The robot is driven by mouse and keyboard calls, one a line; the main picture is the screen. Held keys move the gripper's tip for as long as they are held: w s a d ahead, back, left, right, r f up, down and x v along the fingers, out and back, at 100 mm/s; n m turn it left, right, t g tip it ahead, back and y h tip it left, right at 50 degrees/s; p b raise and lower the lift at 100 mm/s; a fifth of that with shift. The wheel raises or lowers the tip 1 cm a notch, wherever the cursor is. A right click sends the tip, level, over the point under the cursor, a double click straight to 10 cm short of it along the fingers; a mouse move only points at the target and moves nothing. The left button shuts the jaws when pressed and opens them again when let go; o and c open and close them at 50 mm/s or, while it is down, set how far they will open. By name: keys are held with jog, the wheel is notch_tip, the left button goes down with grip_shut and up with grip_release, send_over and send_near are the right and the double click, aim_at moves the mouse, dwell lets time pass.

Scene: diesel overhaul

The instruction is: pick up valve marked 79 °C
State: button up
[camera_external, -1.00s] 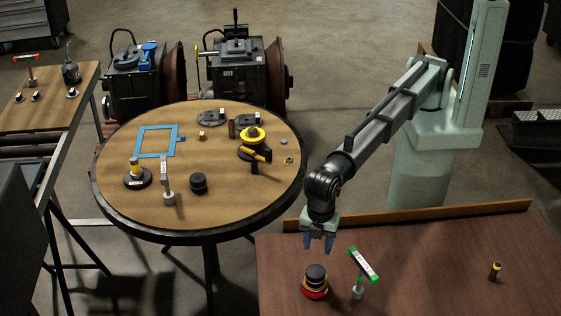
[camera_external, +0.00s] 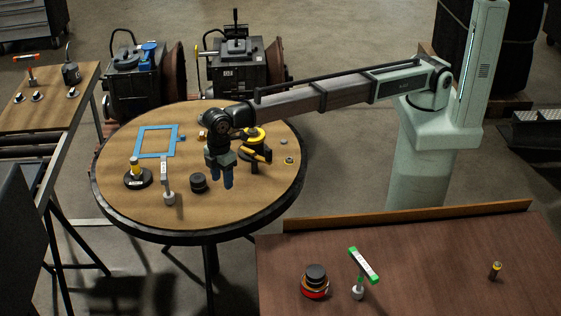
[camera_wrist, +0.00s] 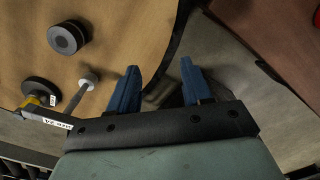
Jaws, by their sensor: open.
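A valve with a pale round head, a thin stem and a white label plate (camera_external: 168,185) stands on the round table near its front. In the wrist view the same valve (camera_wrist: 78,92) lies left of my fingers, its label partly in view; I cannot read the marking surely. A second valve (camera_external: 360,278), with a green-ended white label, stands on the brown table at the front; its marking is also unreadable. My gripper (camera_external: 222,184) is open and empty above the round table, right of the first valve. Its blue fingers (camera_wrist: 160,70) point down.
A black cylinder (camera_external: 198,183) stands between the first valve and my gripper in the external view. A black disc with a yellow top (camera_external: 137,180) is to the left. A blue frame (camera_external: 142,141) and a yellow-black tool (camera_external: 257,154) lie farther back. The front rim is clear.

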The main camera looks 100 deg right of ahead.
jog(key=w+d+m, duration=0.3)
jog(key=d, duration=1.2)
jog(key=w+d+m, duration=0.3)
jog(key=d, duration=1.2)
jog(key=w+d+m, duration=0.3)
jog(key=d, duration=1.1)
jog(key=f+m, duration=0.3)
jog(key=m, duration=0.3)
jog(key=f+m, duration=0.3)
jog(key=m, duration=0.3)
jog(key=f+m, duration=0.3)
jog(key=m, duration=0.3)
jog(key=shift+d, duration=0.4)
jog(key=shift+w+f, duration=0.15)
jog(key=shift+f, duration=1.25)
jog(key=shift+w+f, duration=0.15)
jog(key=shift+f, duration=1.25)
jog(key=c, duration=0.7)
